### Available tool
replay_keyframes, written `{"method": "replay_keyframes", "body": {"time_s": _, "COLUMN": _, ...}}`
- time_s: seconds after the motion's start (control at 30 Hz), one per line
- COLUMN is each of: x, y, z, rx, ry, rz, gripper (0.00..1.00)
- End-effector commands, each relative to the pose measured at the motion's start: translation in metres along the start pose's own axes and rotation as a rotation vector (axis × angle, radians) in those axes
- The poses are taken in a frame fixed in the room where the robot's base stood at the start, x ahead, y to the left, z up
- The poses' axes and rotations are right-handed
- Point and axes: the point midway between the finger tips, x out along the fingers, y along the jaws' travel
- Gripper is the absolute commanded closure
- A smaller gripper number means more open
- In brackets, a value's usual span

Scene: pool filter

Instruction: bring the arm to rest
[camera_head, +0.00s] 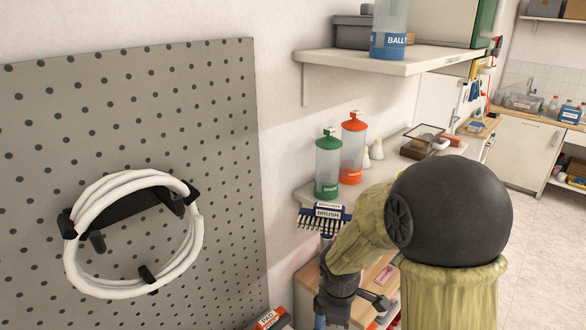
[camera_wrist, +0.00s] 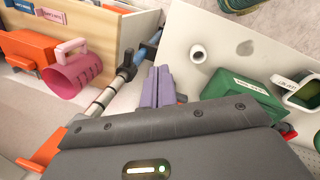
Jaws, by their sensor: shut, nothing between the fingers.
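My arm shows in the camera_head view at the lower right, with khaki covers and a large black joint. Its dark wrist reaches down beside the wooden unit, and the fingers are not clear there. In the camera_wrist view my gripper (camera_wrist: 160,80) has its purple-grey fingers together and empty. The fingers point towards a white board (camera_wrist: 225,40). A pole with blue and black parts (camera_wrist: 125,72) passes close to the left of the fingers; I cannot tell whether they touch.
A pegboard (camera_head: 225,150) holds a coiled white hose (camera_head: 75,250) on the left. A blue brush (camera_head: 325,212) stands close to my arm. A shelf (camera_head: 400,65) juts out above. A pink jug (camera_wrist: 75,72) and a green container (camera_wrist: 235,108) lie near my gripper. Open floor (camera_head: 540,260) shows right.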

Motion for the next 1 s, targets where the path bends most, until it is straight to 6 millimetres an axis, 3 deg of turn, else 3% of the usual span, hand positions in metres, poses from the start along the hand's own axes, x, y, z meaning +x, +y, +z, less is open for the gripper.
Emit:
{"method": "replay_keyframes", "body": {"time_s": 0.3, "x": -0.043, "y": -0.049, "z": 0.055, "rx": 0.981, "ry": 0.101, "rz": -0.014, "gripper": 1.0}}
{"method": "replay_keyframes", "body": {"time_s": 0.4, "x": -0.05, "y": -0.06, "z": 0.064, "rx": 1.197, "ry": 0.125, "rz": -0.026, "gripper": 1.0}}
{"method": "replay_keyframes", "body": {"time_s": 0.57, "x": -0.053, "y": -0.067, "z": 0.069, "rx": 1.329, "ry": 0.139, "rz": -0.035, "gripper": 1.0}}
{"method": "replay_keyframes", "body": {"time_s": 1.0, "x": -0.053, "y": -0.067, "z": 0.068, "rx": 1.324, "ry": 0.138, "rz": -0.035, "gripper": 1.0}}
